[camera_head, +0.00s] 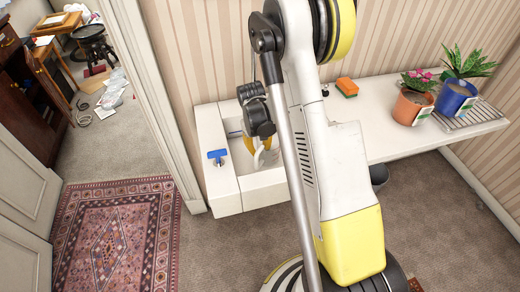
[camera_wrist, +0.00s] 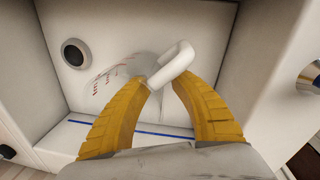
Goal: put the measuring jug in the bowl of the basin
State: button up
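The measuring jug (camera_wrist: 122,72) is clear with red markings and a thick white handle (camera_wrist: 172,66). In the wrist view it is inside the white bowl of the basin (camera_wrist: 215,55), near the round dark drain (camera_wrist: 75,53). My gripper (camera_wrist: 161,84) has yellow ribbed fingers, closed on the lower end of the handle. In the head view the basin (camera_head: 226,198) stands against the striped wall, and my gripper (camera_head: 259,150) reaches down into it. My arm hides part of the bowl there. Whether the jug touches the bowl's bottom is hard to tell.
A blue-handled item (camera_head: 217,155) lies on the basin's left rim. An orange and green sponge (camera_head: 347,87) lies on the counter (camera_head: 385,125) to the right. Potted plants stand farther right by a rack (camera_head: 470,117). A patterned rug (camera_head: 115,235) covers the floor at left.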

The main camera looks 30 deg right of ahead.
jog(key=s+a+r+t+p, duration=0.1)
jog(key=s+a+r, duration=0.15)
jog(key=r, duration=0.65)
jog(key=s+a+r+t+p, duration=0.15)
jog(key=a+r, duration=0.25)
jog(key=r, duration=0.5)
jog(key=s+a+r+t+p, duration=0.1)
jog(key=s+a+r, duration=0.2)
jog(key=r, duration=0.5)
jog(key=s+a+r+t, duration=0.2)
jog(key=s+a, duration=0.1)
jog(key=s, duration=0.2)
jog(key=s+a+r+t+y, duration=0.1)
jog(key=s+a+r, duration=0.1)
jog(key=s, duration=0.4)
jog(key=shift+a+r+t, duration=0.3)
jog(key=shift+a+t, duration=0.05)
jog(key=shift+a, duration=0.15)
